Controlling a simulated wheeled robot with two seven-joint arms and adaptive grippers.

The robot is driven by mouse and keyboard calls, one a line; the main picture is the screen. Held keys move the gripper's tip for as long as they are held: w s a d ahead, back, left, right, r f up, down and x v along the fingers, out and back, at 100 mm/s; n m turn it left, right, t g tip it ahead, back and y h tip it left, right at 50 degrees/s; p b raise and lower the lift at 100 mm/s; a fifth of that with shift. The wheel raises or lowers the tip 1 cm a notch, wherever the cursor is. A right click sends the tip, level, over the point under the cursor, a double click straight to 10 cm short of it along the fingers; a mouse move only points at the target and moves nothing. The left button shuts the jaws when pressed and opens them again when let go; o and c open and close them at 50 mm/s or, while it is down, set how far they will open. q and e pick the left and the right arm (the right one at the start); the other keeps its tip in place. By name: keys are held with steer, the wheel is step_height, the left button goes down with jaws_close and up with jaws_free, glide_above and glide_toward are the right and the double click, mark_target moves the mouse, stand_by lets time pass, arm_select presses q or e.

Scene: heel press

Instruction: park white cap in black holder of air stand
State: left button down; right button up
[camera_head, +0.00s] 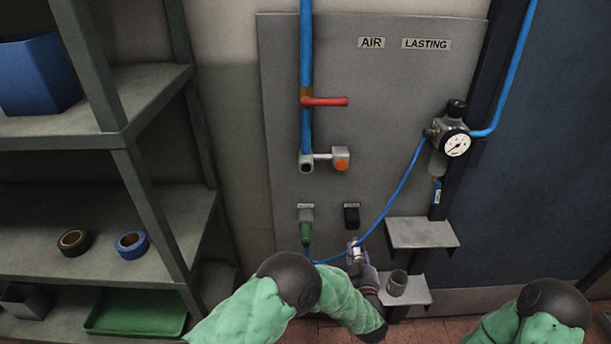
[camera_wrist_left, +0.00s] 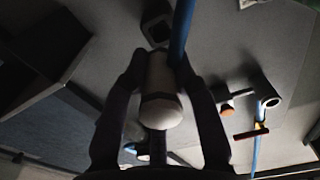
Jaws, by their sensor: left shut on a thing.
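My left gripper (camera_head: 357,256) is low in front of the grey wall panel, shut on the white cap (camera_head: 357,252). In the left wrist view the white cap (camera_wrist_left: 160,92) is a pale, rounded cylinder between the two dark fingers. The black holder (camera_head: 351,215) is on the panel just above the gripper in the head view. A dark square socket with a round opening, seemingly this holder (camera_wrist_left: 157,29), shows just beyond the cap in the wrist view. I cannot tell whether cap and holder touch. My right gripper is out of view.
A blue hose (camera_head: 403,188) hangs from the gauge unit (camera_head: 455,142) and passes close by the cap. A green plug (camera_head: 306,234) sits in the grey holder (camera_head: 305,212) to the left.

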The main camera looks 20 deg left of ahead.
mark_target(356, 238)
arm_select(q)
steer(key=shift+x, duration=1.8)
steer(key=shift+x, duration=1.5)
stand_by(0.6)
steer(key=c, duration=0.9)
jaws_free()
